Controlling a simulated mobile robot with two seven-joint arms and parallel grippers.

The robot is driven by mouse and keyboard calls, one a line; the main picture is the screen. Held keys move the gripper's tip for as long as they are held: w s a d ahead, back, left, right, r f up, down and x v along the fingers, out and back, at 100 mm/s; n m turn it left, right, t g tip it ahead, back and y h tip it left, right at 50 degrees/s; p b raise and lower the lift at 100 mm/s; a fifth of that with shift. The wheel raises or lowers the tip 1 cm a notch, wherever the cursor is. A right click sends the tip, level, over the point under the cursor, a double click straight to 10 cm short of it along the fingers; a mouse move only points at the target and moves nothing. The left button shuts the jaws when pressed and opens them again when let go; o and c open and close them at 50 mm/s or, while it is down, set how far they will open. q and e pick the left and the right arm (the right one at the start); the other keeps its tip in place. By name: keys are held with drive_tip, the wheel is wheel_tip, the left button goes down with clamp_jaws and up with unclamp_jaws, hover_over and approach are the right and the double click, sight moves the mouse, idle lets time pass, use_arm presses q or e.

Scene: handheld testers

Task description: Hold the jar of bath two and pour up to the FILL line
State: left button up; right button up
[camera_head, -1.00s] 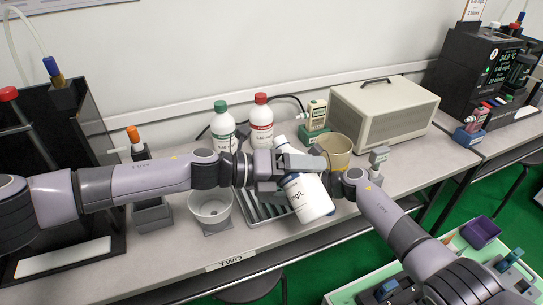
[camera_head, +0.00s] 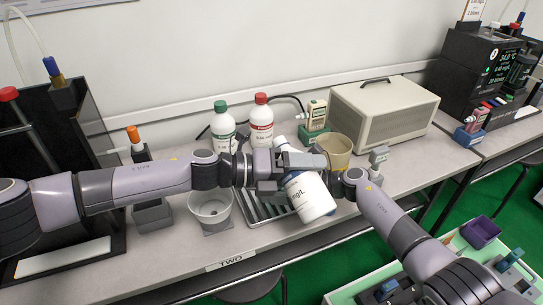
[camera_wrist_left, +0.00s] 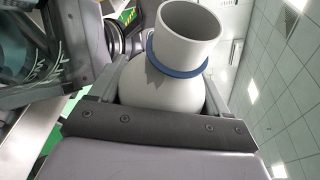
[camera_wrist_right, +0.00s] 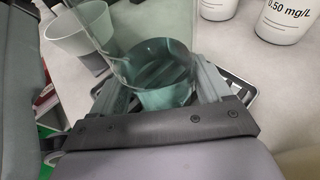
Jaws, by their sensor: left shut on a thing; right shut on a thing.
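A white bottle (camera_head: 312,200) marked mg/L is tilted in my left gripper (camera_head: 290,172), which is shut on it. In the left wrist view the bottle (camera_wrist_left: 165,85) shows an open, uncapped mouth and a blue ring at its neck. My right gripper (camera_wrist_right: 163,88) is shut on a clear greenish glass jar (camera_wrist_right: 160,65). The jar is mostly hidden behind the bottle and left gripper in the head view. I cannot make out a FILL line or how much liquid the jar holds. A "TWO" label (camera_head: 231,261) is on the bench's front edge.
A grey cup (camera_head: 211,206) stands left of a ridged tray (camera_head: 255,209). Green-capped (camera_head: 222,125) and red-capped (camera_head: 261,120) bottles stand behind. A beige beaker (camera_head: 336,147) and a large beige box (camera_head: 385,112) are to the right.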

use_arm(q)
drive_tip(key=shift+s+d+r+n+h, duration=0.1)
drive_tip(key=shift+r+n+h, duration=0.25)
drive_tip(key=shift+n, duration=0.35)
drive_tip(key=shift+s+r+n+h, duration=0.1)
drive_tip(key=shift+r+n+h, duration=0.25)
drive_tip(key=shift+n, duration=0.35)
idle(2.1)
idle(0.4)
drive_tip(key=m, duration=0.1)
drive_tip(key=f+m+y, duration=0.1)
drive_tip(key=m, duration=0.1)
drive_tip(key=shift+w+f, duration=0.15)
drive_tip(key=shift+w, duration=0.1)
drive_tip(key=w+r+m+y, duration=0.1)
drive_tip(key=a+r+m, duration=0.1)
drive_tip(key=m, duration=0.1)
drive_tip(key=shift+w+a+r+t+y, duration=0.1)
drive_tip(key=shift+w+r+t+y, duration=0.25)
drive_tip(key=shift+r+t+y, duration=0.05)
use_arm(e)
drive_tip(key=shift+f, duration=0.1)
use_arm(q)
wheel_tip(320, 180, up, 9)
drive_tip(key=w+a+m+t+y, duration=0.1)
drive_tip(key=w+m+t+y, duration=0.1)
drive_tip(key=m, duration=0.2)
drive_tip(key=shift+w+a+r+m+t, duration=0.15)
drive_tip(key=shift+w+a+m+t, duration=0.15)
drive_tip(key=shift+w+a, duration=0.1)
